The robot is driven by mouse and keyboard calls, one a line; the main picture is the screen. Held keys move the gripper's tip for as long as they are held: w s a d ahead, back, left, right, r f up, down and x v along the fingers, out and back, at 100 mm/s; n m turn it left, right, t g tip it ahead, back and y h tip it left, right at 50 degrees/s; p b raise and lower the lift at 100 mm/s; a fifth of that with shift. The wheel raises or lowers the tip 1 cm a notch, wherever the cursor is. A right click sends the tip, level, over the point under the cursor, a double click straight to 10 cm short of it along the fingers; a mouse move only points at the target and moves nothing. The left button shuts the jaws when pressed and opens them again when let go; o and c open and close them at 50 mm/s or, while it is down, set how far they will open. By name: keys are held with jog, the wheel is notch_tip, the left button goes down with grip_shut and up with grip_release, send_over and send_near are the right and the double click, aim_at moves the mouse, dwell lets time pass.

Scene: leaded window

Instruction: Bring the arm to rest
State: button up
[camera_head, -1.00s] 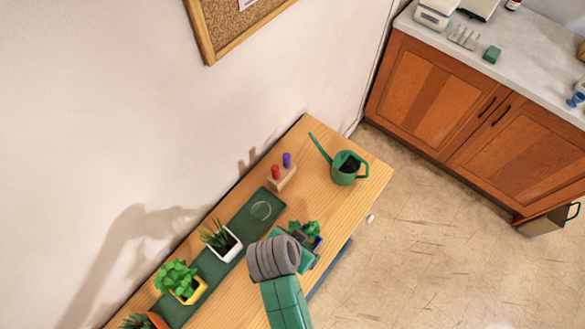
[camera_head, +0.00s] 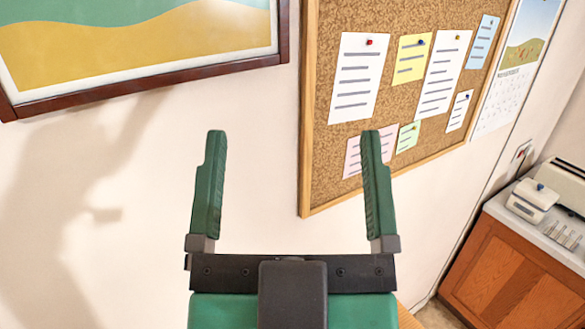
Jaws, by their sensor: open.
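My gripper (camera_head: 293,140) is in the lower middle of the head view, raised in front of the pale wall. Its two green fingers point up in the picture and stand wide apart. Nothing is between them. The dark palm bar and green wrist show below, and the rest of my arm is out of view or hidden behind them. The right finger overlaps the lower left part of the corkboard in the picture; I cannot tell the distance to the wall.
A corkboard (camera_head: 411,62) with pinned papers and a framed picture (camera_head: 140,42) hang on the wall. An orange-brown cabinet (camera_head: 500,278) with a white device (camera_head: 531,200) on its counter stands at right. A sliver of wooden table (camera_head: 409,318) shows at the bottom.

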notch_tip(320, 180, up, 11)
jog(key=p, duration=1)
jog(key=shift+s+f, duration=0.15)
jog(key=shift+f, duration=0.05)
